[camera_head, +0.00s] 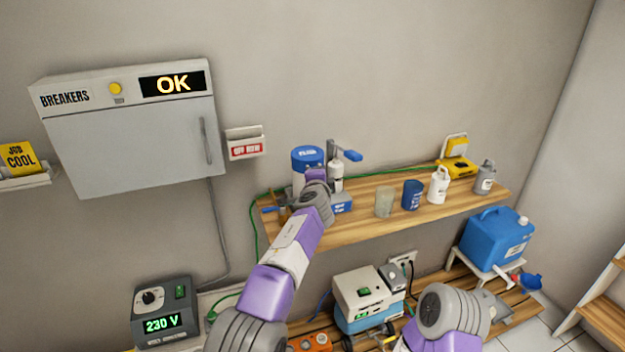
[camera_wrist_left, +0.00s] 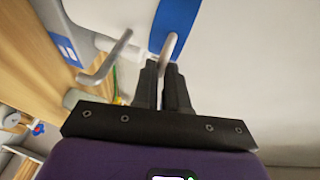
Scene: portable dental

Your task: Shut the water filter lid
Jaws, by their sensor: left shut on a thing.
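The water filter (camera_head: 300,178) is a white canister with a blue top (camera_head: 306,153), standing at the left end of the wooden shelf. My left gripper (camera_head: 316,174) is at its front right side, and my arm hides part of it. In the left wrist view, the gripper (camera_wrist_left: 167,68) is shut on a thin grey metal rod (camera_wrist_left: 171,44), close to a white surface with a blue band (camera_wrist_left: 172,22). A second bent rod (camera_wrist_left: 108,57) shows beside it. I cannot tell from these views how far the lid is closed.
Right of the filter are a blue-handled pump (camera_head: 336,172), a clear cup (camera_head: 384,203), a blue cup (camera_head: 412,195) and a white jug (camera_head: 438,186) on the shelf (camera_head: 350,229). The breaker cabinet (camera_head: 135,140) is on the wall to the left.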

